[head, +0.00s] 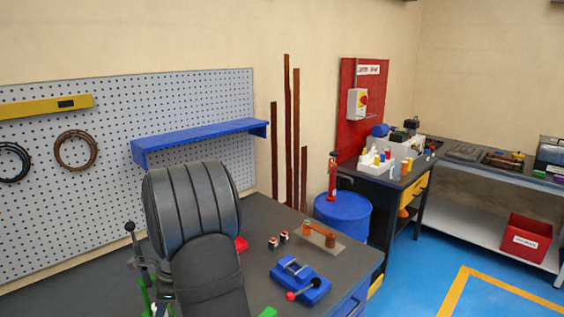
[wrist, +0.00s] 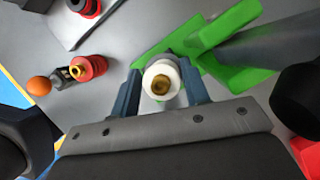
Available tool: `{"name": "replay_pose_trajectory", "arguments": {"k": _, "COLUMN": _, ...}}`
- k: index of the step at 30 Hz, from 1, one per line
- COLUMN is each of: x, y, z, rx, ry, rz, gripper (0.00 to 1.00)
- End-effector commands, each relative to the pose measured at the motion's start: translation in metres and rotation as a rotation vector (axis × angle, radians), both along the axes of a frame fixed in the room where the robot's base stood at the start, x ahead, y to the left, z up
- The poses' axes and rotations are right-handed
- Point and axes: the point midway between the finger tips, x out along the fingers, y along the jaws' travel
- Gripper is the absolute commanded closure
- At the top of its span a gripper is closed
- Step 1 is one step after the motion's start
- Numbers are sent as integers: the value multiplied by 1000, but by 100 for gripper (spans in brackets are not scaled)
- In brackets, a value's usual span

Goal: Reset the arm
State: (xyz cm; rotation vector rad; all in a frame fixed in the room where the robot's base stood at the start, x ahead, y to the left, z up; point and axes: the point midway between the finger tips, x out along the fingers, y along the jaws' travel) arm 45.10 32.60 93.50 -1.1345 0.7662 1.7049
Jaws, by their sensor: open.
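In the wrist view my gripper (wrist: 162,85) is open, with one blue-grey finger on each side of a white round post (wrist: 161,80) with a brass centre. I cannot tell whether the fingers touch it. The post stands at a green part (wrist: 233,25), which has a grey bar (wrist: 275,52) running off to the right. In the head view my own dark arm covers most of this spot. Only a green piece (head: 147,296) and a black-knobbed lever (head: 130,228) show at its left. My fingers are hidden there.
On the grey bench are a blue vise (head: 302,284) with a red knob, two small red-and-white parts (head: 278,239) and a copper piece on a plate (head: 320,236). A blue drum (head: 343,212) stands beyond the bench. The wrist view shows an orange ball (wrist: 39,86) at left.

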Motion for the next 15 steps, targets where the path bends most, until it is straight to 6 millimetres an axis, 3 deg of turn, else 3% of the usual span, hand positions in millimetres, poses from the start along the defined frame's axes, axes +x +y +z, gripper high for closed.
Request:
{"name": "replay_pose_trajectory", "arguments": {"k": 1, "x": 3, "y": 1, "z": 18, "rx": 7, "ry": -11, "rz": -1, "gripper": 58}}
{"name": "replay_pose_trajectory", "arguments": {"k": 5, "x": 2, "y": 0, "z": 45, "rx": 6, "ry": -10, "rz": -1, "gripper": 58}}
{"name": "replay_pose_trajectory", "arguments": {"k": 15, "x": 8, "y": -59, "z": 80, "rx": 4, "ry": -7, "rz": -5, "gripper": 58}}
